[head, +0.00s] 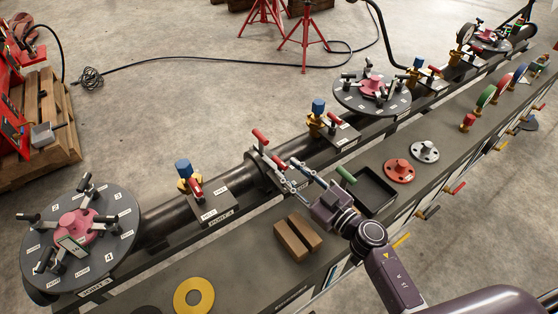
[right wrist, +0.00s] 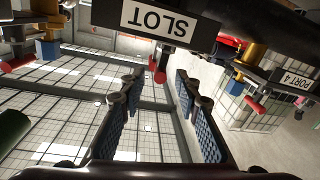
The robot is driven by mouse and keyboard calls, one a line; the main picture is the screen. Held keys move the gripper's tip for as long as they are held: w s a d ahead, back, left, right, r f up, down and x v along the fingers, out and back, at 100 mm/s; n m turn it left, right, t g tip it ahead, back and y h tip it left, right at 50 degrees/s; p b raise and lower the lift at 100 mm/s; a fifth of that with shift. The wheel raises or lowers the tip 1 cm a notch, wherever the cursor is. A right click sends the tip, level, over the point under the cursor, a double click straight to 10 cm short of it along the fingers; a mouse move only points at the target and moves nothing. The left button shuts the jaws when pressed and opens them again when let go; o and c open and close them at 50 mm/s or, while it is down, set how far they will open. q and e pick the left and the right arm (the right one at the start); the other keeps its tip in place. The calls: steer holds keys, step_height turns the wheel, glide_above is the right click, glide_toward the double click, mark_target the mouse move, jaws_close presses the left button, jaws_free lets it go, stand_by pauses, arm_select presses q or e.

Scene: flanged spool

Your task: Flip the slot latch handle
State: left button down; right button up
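The slot clamp (head: 262,172) sits around the dark pipe at the middle of the head view. Two red handles stick out there, an upper one (head: 260,136) and a lower one (head: 278,162). In the right wrist view a dark block with a SLOT label (right wrist: 160,20) is at the top, with a red handle tip (right wrist: 157,72) below it. My right gripper (head: 291,176) is close beside the lower red handle. Its blue-padded fingers (right wrist: 158,85) are apart, and the red tip shows between them in the picture; contact is not visible. My left gripper is not in view.
Two brown blocks (head: 298,237) and a black tray (head: 370,192) lie near my right arm. A green handle (head: 345,174) stands close by the gripper. Blue-capped valves (head: 183,169) and round flanges (head: 80,236) line the pipe. A PORT 4 label (right wrist: 300,82) shows at right in the wrist view.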

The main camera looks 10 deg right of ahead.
mark_target(280, 162)
steer(key=x, duration=0.4)
steer(key=shift+w+a, duration=0.1)
steer(key=shift+w, duration=0.1)
jaws_close()
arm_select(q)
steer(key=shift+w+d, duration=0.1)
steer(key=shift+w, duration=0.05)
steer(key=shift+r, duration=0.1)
arm_select(e)
steer(key=shift+a, duration=0.1)
